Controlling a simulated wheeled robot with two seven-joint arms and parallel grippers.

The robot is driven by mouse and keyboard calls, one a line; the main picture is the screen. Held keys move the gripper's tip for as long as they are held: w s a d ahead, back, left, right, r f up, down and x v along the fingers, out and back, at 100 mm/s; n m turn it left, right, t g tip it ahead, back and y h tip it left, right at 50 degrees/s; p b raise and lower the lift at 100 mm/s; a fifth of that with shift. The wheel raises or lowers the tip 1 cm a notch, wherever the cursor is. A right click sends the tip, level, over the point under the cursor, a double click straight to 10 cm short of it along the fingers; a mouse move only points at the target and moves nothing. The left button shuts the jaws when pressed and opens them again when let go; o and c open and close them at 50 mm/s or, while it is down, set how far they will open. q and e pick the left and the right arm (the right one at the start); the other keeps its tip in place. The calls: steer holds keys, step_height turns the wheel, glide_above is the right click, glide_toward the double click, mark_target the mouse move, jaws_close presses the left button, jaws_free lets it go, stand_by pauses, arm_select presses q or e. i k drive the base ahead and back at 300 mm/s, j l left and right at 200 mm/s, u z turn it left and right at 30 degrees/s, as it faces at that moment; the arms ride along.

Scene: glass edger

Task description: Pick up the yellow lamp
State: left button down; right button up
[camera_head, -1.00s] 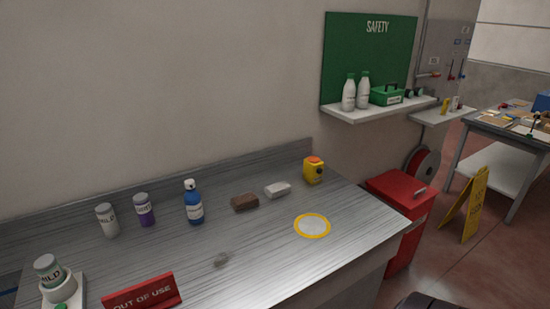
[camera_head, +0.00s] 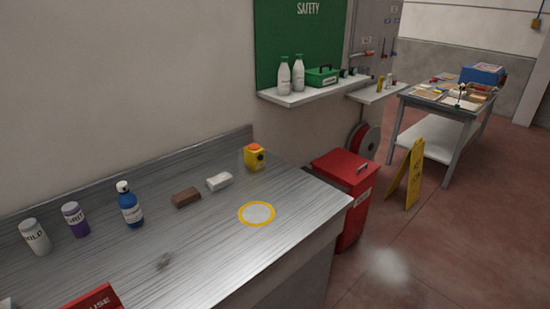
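The yellow lamp (camera_head: 254,158) is a small boxy yellow body with an orange top and a dark round part on its right side. It stands upright near the back right of the grey metal counter (camera_head: 205,250), close to the low back ledge. A flat yellow ring with a pale centre (camera_head: 257,214) lies on the counter in front of it. Neither of my grippers shows in the head view.
A white block (camera_head: 219,182), a brown block (camera_head: 186,197), a blue bottle (camera_head: 131,206) and two jars line the counter left of the lamp. A red bin (camera_head: 344,190) stands beyond its right end. A yellow floor sign (camera_head: 406,175) stands on the open floor.

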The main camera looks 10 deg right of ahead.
mark_target(252, 152)
steer(key=z, duration=0.25)
steer(key=i+l+u, duration=0.1)
steer(key=u, duration=0.65)
steer(key=l+u, duration=0.45)
steer(key=l, duration=0.55)
steer(key=k+l+u, duration=0.1)
steer(key=l+u, duration=0.4)
steer(key=l, duration=0.5)
